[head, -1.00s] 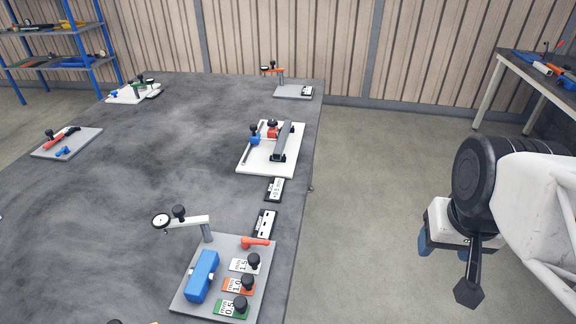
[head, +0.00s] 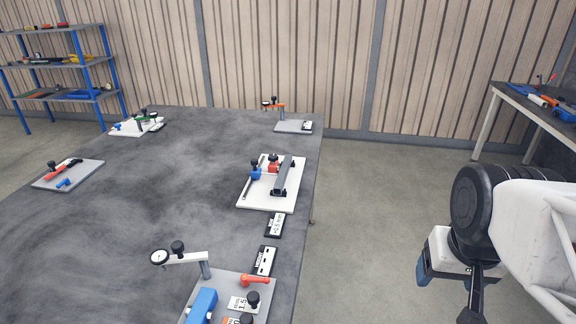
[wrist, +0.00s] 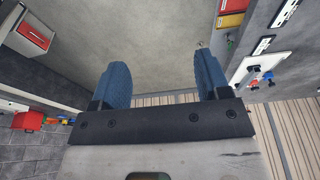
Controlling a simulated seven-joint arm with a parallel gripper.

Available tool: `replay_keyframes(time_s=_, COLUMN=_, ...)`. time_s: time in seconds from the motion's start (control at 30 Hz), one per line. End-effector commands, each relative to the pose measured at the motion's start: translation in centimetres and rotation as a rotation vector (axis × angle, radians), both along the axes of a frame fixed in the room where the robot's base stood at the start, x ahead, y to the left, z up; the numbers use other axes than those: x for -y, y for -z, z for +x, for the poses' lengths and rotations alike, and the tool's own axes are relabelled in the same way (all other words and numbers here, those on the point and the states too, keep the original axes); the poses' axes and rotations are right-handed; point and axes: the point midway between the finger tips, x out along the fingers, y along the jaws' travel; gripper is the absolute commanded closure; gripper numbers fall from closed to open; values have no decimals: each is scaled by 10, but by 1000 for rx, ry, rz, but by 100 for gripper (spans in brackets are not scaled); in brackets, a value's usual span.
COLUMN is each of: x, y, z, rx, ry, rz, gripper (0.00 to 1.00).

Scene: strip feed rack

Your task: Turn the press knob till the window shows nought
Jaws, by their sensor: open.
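My gripper (head: 440,268) hangs over the floor right of the table in the head view, far from every fixture. In the wrist view its two blue fingers (wrist: 160,62) are spread with nothing between them. A white plate (head: 246,204) near the table's right edge carries a dark bar, a red part and a blue part with black knobs; it also shows in the wrist view (wrist: 253,66). Small black-and-white label plates (head: 275,225) (head: 265,261) lie in front of it. I cannot tell which knob is the press knob, and no window reading is legible.
A grey board (head: 228,282) with a dial arm, a blue block and knobbed cards stands at the near edge, partly cut off. Other fixtures sit at the left (head: 90,178) and back (head: 293,127) of the table (head: 150,210). Open floor separates the table from a right-hand bench (head: 515,103).

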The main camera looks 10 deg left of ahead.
Motion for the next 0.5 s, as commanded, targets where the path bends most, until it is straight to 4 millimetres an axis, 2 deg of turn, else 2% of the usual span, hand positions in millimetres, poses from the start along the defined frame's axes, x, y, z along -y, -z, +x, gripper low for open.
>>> replay_keyframes(time_s=0.17, x=-6, y=-13, z=26, rx=-11, ry=15, rz=8, gripper=30)
replay_keyframes(time_s=0.5, x=-24, y=-43, z=101, rx=-34, ry=64, rz=26, gripper=30)
